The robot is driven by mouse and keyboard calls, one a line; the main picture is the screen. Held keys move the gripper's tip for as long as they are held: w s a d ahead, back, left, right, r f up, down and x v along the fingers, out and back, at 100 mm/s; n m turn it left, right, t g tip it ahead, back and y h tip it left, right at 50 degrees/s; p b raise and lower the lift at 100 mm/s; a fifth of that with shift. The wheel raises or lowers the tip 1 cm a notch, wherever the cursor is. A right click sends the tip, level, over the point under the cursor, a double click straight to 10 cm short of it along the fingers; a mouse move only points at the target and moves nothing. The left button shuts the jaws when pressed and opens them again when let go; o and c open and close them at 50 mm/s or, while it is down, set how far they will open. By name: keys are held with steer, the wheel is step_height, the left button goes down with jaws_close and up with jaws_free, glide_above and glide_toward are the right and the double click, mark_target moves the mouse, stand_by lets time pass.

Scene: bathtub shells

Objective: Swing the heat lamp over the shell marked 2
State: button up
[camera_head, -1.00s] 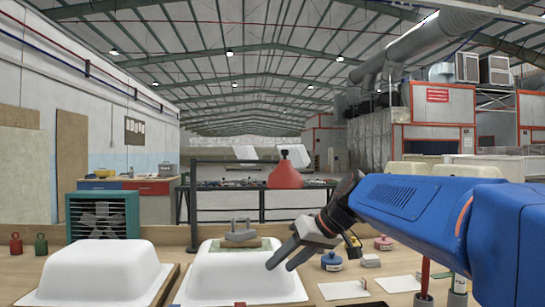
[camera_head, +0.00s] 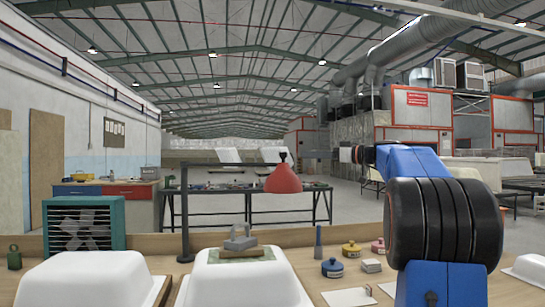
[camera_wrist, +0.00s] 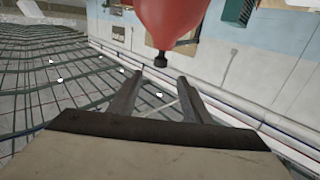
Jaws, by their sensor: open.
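The heat lamp is a red cone shade (camera_head: 283,180) with a dark knob on top. It hangs on a dark horizontal bar from an upright post (camera_head: 184,215), above and right of the middle shell. White shells stand on the bench: left (camera_head: 85,278), middle (camera_head: 240,285), and part of one at the right edge (camera_head: 528,268). No number is legible on any. My gripper (camera_head: 322,153) is at about knob height, to the right of the lamp. In the wrist view the open, empty fingers (camera_wrist: 154,84) point toward the knob (camera_wrist: 160,61), apart from it.
Weights on a green patch (camera_head: 240,245) sit on the middle shell. A green fan heater (camera_head: 84,223) stands behind the left shell. Small tubs (camera_head: 332,267) and cards (camera_head: 349,297) lie to the right. A dark table (camera_head: 240,208) stands behind the bench. The air around the lamp looks clear.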

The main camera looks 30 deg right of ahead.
steer(key=x, duration=1.7)
steer(key=shift+a+f, duration=0.1)
jaws_close()
